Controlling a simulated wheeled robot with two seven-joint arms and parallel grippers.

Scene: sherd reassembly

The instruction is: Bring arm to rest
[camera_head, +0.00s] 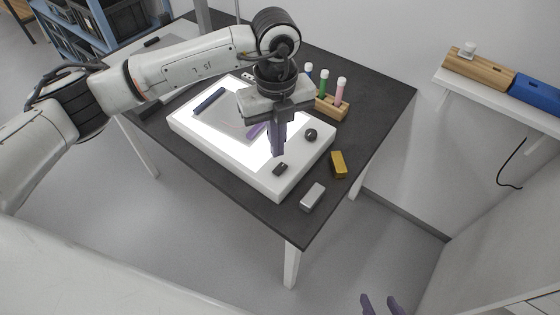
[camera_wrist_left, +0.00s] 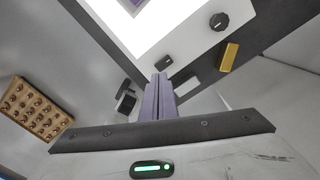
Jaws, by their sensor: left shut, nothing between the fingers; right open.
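My left arm reaches in from the left in the head view. Its gripper (camera_head: 278,152) points down over the near right part of a glowing white light box (camera_head: 200,140). The purple fingers are shut together with nothing between them. They also show shut in the left wrist view (camera_wrist_left: 160,80). My right gripper (camera_head: 383,304) shows only as two purple fingertips at the bottom edge of the head view, spread apart and empty. The rest of the right arm is out of view.
The light box stands on a dark table (camera_head: 385,100). On it are a black knob (camera_head: 310,134) and a small black block (camera_head: 280,169). A yellow block (camera_head: 338,164), a silver block (camera_head: 312,197) and a wooden marker rack (camera_head: 332,109) stand beside it. A wall shelf (camera_head: 490,95) is at right.

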